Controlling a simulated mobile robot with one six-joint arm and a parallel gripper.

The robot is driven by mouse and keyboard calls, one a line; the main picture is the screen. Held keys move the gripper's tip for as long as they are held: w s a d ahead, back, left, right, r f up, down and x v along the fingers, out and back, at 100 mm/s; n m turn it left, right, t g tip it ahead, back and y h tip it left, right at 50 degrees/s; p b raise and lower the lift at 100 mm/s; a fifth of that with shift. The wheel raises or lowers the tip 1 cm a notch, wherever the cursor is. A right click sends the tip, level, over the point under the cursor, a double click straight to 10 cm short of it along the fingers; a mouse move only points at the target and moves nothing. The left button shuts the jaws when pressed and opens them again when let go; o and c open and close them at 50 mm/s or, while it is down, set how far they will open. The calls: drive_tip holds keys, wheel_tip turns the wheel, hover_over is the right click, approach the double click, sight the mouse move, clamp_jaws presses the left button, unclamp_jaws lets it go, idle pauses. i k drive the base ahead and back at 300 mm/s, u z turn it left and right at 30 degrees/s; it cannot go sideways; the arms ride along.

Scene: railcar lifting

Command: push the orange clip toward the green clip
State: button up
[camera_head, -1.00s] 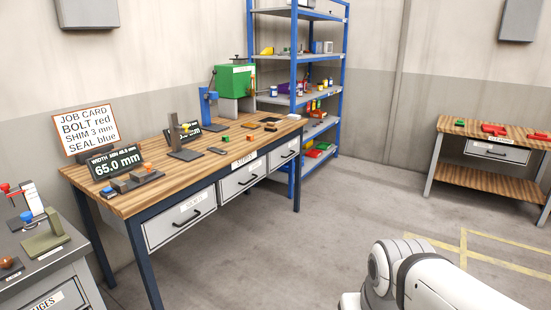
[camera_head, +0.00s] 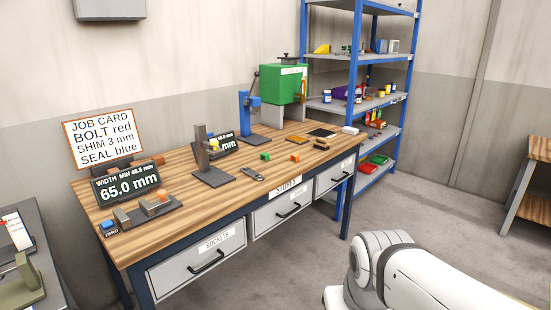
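The small orange clip (camera_head: 295,157) lies on the wooden workbench (camera_head: 225,196), near its front edge and above the drawers. The small green clip (camera_head: 265,156) lies to its left on the same top, with a short gap of bare wood between them. Both are too small to show much detail. My gripper is not in view; only a white part of my arm shows at the lower right, over the floor and well away from the clips.
A grey tool (camera_head: 253,174) lies in front of the green clip. A post on a dark base (camera_head: 213,178) stands left, a blue press (camera_head: 245,115) and green box (camera_head: 283,85) behind. A dark tray (camera_head: 322,133) lies behind right. Floor before the bench is open.

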sight(292, 156)
drive_tip(key=z, duration=0.5)
drive_tip(key=i, duration=1.95)
drive_tip(key=u, duration=0.7)
drive_tip(key=i, duration=0.9)
drive_tip(key=u, duration=0.6)
